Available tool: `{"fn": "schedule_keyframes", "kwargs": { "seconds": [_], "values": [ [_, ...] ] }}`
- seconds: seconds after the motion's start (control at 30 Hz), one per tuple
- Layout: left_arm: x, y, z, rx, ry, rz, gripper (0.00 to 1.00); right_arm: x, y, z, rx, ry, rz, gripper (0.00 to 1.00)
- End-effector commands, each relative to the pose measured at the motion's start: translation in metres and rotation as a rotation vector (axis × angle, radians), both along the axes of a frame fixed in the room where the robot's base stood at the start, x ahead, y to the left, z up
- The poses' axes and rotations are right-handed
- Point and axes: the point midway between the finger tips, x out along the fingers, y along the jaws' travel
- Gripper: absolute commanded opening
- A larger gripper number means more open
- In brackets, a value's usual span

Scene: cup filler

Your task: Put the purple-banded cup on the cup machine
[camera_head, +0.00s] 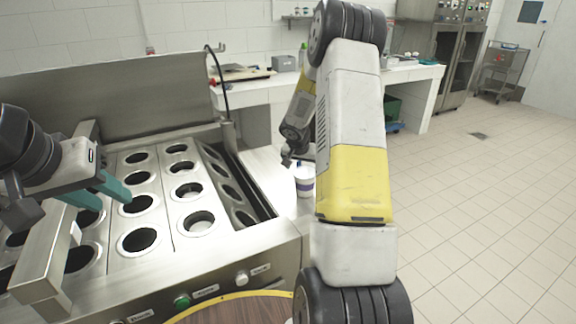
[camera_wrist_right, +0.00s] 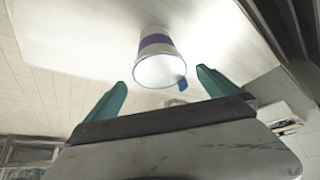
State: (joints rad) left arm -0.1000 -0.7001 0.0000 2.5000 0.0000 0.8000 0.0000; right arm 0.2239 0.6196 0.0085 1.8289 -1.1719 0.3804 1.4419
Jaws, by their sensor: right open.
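The purple-banded cup (camera_head: 305,180) is white and stands upright on the pale surface right of the cup machine. In the right wrist view the cup (camera_wrist_right: 158,45) shows just beyond my fingertips, with a small blue bit at its rim. My right gripper (camera_wrist_right: 160,78) is open, its teal fingers apart and pointing toward the cup, with nothing held. In the head view it is mostly hidden near the cup. The cup machine (camera_head: 160,220) has rows of round holes in a steel top. My left gripper (camera_head: 98,193) is above its left part, teal fingers apart, no object visible between them.
A steel bar (camera_head: 52,252) stands across the machine's left side. A raised steel lid (camera_head: 110,95) is behind the holes. A round brown table (camera_head: 235,310) with a yellow rim is at the front. A white counter (camera_head: 255,100) stands behind; tiled floor is open at right.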

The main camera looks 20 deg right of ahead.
Motion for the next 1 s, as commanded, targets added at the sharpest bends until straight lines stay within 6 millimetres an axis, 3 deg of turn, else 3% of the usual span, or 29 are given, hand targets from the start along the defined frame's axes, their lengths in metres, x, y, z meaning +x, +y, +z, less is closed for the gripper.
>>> {"fn": "schedule_keyframes", "kwargs": {
  "seconds": [0.2,0.47,0.57,0.77,1.0],
  "values": [
    [0.000,0.000,0.000,0.000,0.000,0.000,0.36,-0.018,0.014,0.040,-0.001,-0.002,0.001,1.00],
    [0.000,0.000,0.000,0.000,0.000,0.000,0.36,-0.029,0.022,0.064,-0.001,-0.001,0.004,1.00],
    [0.000,0.000,0.000,0.000,0.000,0.000,0.36,-0.039,0.028,0.084,-0.006,-0.002,0.022,1.00],
    [0.000,0.000,0.000,0.000,0.000,0.000,0.36,-0.088,0.054,0.150,-0.012,0.004,0.106,1.00],
    [0.000,0.000,0.000,0.000,0.000,0.000,0.36,-0.169,0.096,0.211,0.016,0.013,0.256,1.00]
  ]
}}
